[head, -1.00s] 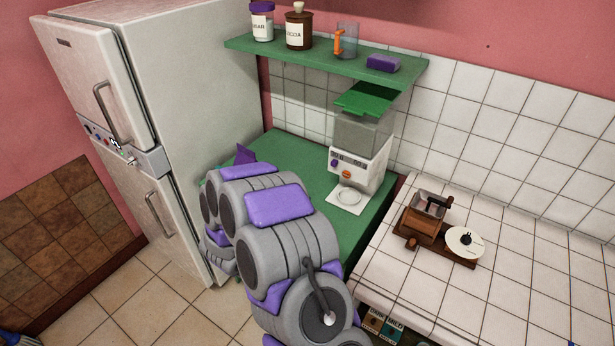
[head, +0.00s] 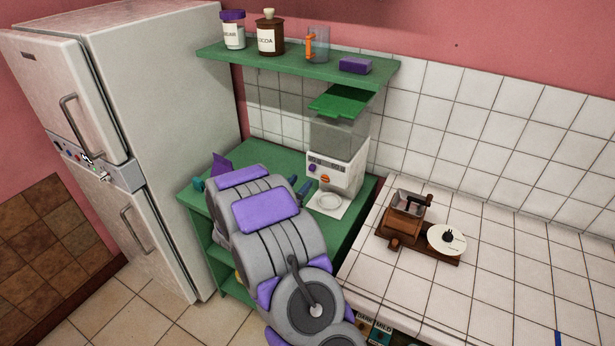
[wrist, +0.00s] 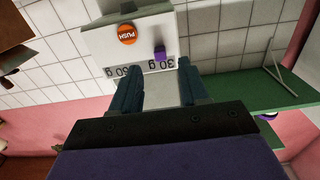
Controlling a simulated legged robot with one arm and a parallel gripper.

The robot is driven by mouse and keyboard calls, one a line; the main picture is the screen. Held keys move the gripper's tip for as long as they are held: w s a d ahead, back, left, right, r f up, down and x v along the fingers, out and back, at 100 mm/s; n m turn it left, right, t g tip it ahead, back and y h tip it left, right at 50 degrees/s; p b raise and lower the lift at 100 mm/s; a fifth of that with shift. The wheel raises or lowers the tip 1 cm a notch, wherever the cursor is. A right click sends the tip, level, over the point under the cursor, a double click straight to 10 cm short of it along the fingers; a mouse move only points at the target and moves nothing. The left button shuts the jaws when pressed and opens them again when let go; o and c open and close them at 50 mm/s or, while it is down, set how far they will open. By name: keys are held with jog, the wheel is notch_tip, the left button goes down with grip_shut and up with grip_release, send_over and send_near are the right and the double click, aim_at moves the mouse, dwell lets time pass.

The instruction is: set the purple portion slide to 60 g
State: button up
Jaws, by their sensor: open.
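The white dispenser (head: 335,175) stands on the green counter, with a clear hopper and an open green lid on top. Its purple portion slide (head: 312,168) is at the left of the front face, above and left of an orange PUSH button (head: 325,179).
A green shelf (head: 290,57) above holds a sugar jar (head: 233,30), a cocoa jar (head: 269,35), a clear cup with orange handle (head: 317,45) and a purple block (head: 355,66). A grinder (head: 405,218) stands on the tiled counter at right. A fridge (head: 150,130) stands at left.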

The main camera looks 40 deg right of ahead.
aim_at(308, 174)
jog(key=b+x, duration=0.1)
jog(key=x, duration=0.4)
jog(key=shift+w+d, duration=0.15)
jog(key=shift+d, duration=0.25)
grip_shut()
dwell(0.4)
